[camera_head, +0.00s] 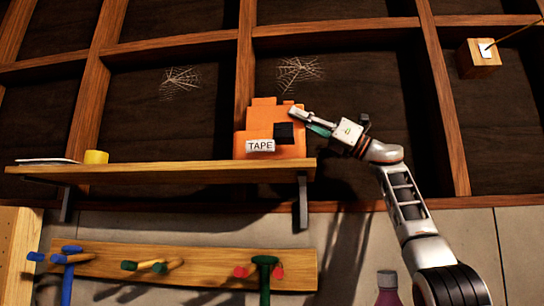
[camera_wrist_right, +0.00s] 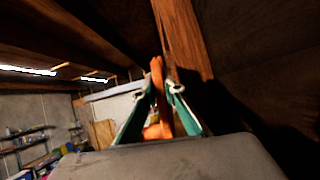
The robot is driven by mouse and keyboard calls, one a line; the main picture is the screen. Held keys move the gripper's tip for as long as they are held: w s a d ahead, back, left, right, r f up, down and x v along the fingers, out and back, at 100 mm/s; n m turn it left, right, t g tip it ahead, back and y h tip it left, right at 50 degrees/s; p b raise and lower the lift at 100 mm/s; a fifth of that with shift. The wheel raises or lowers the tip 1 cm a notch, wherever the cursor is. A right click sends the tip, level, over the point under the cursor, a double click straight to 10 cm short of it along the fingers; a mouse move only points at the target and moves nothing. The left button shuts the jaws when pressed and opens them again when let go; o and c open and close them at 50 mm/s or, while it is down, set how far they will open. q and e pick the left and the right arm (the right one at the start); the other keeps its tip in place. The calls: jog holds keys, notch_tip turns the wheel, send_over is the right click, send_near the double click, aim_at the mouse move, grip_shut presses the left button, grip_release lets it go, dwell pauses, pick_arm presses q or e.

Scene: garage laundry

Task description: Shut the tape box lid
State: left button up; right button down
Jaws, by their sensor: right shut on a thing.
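The orange tape box (camera_head: 245,138) with a white "TAPE" label stands on the right end of the wall shelf. An orange upper part (camera_head: 262,112), which looks like the raised lid, rises above the label; its exact angle is hard to tell. My right gripper (camera_head: 298,115) reaches in from the right at the box's upper right. In the right wrist view, its green-lined fingers (camera_wrist_right: 161,92) close on an upright orange edge (camera_wrist_right: 156,70), which appears to be part of the lid. My left gripper is not in view.
The wooden shelf (camera_head: 150,173) also holds a yellow roll (camera_head: 96,157) and a flat white item (camera_head: 46,161) at its left end. A peg rack (camera_head: 200,262) with hanging tools is below. The shelf's middle is clear.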

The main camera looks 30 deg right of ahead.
jog(key=n+g+y, duration=0.1)
jog(key=n, duration=0.1)
jog(key=s+a+n+g+y, duration=0.1)
jog(key=n, duration=0.1)
jog(key=s+n+g, duration=0.1)
jog(key=n, duration=0.1)
jog(key=shift+a+n+g+y, duration=0.4)
jog(key=shift+s, duration=0.1)
jog(key=shift+s+a+f+n+g+y, duration=0.1)
jog(key=shift+s+a+n+g+y, duration=0.15)
jog(key=shift+n+g, duration=0.45)
jog(key=shift+s+a+f+n+g+y, duration=0.2)
jog(key=shift+n+g, duration=0.3)
jog(key=shift+n, duration=0.4)
jog(key=shift+r, duration=0.1)
jog(key=c, duration=2)
grip_release()
jog(key=shift+s+d, duration=0.1)
